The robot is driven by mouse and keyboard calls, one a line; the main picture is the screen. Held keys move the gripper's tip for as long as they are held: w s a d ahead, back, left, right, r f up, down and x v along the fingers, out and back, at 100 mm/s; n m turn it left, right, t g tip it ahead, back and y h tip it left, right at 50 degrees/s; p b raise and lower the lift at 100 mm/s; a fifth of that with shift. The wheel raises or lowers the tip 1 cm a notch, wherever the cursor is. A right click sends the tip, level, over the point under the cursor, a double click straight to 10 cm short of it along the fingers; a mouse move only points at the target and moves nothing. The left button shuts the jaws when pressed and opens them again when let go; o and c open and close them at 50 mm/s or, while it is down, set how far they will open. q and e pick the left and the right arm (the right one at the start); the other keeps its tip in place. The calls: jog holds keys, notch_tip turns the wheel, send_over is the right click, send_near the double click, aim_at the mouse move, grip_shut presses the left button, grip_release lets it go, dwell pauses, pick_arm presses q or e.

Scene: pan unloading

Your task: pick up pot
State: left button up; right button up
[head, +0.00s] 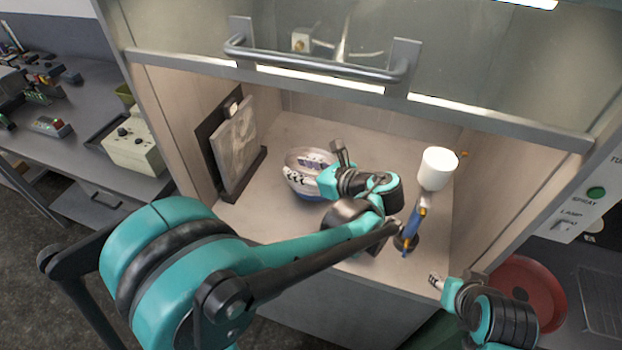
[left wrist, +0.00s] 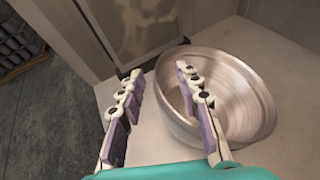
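A round metal pot (head: 292,179) stands on the booth floor, left of centre in the head view. It fills the right half of the left wrist view (left wrist: 243,98) and looks empty there. My left gripper (head: 308,168) is open at the pot. In the left wrist view its two fingers (left wrist: 160,95) are apart. The right finger is over the pot's opening and the left finger is outside, with the near-left rim between them. I cannot tell whether they touch the pot. My right gripper (head: 437,281) is small at the lower right, outside the booth, its opening unclear.
A spray gun with a white cup (head: 438,168) stands to the right of my left gripper. A framed panel (head: 237,150) leans at the booth's left wall. The glass sash with its metal handle (head: 315,66) hangs above. A red round object (head: 527,290) lies at the right.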

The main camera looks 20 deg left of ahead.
pick_arm(q)
jog(key=shift+w+a+f, duration=0.25)
jog(key=shift+a, duration=0.3)
grip_shut()
